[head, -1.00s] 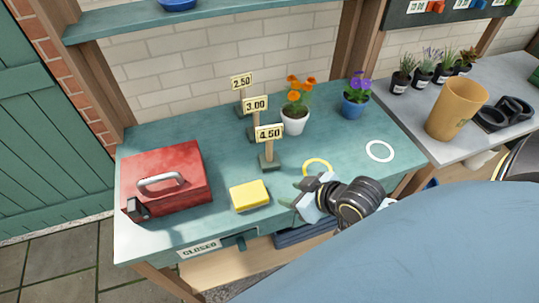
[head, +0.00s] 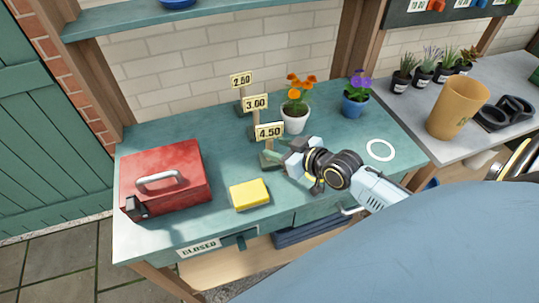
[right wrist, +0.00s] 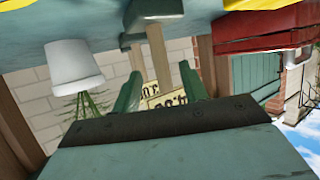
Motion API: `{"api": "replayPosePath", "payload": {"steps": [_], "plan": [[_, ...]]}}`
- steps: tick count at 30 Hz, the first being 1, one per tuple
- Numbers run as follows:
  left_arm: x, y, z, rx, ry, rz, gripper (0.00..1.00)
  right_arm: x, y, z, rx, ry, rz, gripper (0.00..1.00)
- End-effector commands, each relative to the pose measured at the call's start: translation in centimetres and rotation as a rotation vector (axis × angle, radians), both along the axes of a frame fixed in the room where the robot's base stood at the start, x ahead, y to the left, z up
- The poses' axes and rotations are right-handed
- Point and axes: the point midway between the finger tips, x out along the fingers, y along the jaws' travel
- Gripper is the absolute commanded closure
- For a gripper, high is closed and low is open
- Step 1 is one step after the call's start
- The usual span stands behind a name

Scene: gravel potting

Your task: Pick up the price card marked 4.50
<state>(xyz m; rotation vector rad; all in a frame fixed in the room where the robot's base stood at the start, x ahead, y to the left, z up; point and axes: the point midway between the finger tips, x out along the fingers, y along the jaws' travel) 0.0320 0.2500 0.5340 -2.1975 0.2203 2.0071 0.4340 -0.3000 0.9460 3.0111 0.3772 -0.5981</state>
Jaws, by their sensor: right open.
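The price card marked 4.50 (head: 269,131) stands upright on a wooden post with a dark base, nearest of three cards in a row on the green table (head: 165,232). My right gripper (head: 279,150) is open at the right of this post, just below the card. In the right wrist view, which is upside down, the post (right wrist: 157,52) shows between the two open fingers (right wrist: 160,88), and part of the card (right wrist: 165,100) shows beyond my gripper's body. I cannot tell whether a finger touches the post. My left gripper is not in view.
The 3.00 card (head: 256,102) and 2.50 card (head: 241,80) stand close behind. A white pot with orange flowers (head: 294,120) is just behind my right gripper. A yellow sponge (head: 249,195) and red toolbox (head: 165,178) are to the left. A white ring (head: 380,150) marks the right.

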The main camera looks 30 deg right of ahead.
Motion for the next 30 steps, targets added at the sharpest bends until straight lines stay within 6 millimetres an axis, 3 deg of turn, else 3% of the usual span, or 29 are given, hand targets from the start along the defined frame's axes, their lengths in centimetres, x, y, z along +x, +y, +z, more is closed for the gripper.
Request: {"api": "replayPosePath", "payload": {"steps": [15, 23, 30], "plan": [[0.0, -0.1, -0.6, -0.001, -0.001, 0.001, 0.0, 4.5, 1.4, -2.7, 0.0, -0.001, -0.001, 0.57], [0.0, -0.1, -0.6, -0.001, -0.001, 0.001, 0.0, 4.8, 1.5, -2.9, -0.001, 0.001, 0.0, 0.57], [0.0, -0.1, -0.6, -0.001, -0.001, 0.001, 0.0, 4.8, 1.4, -2.8, 0.0, 0.001, 0.0, 0.86]]}}
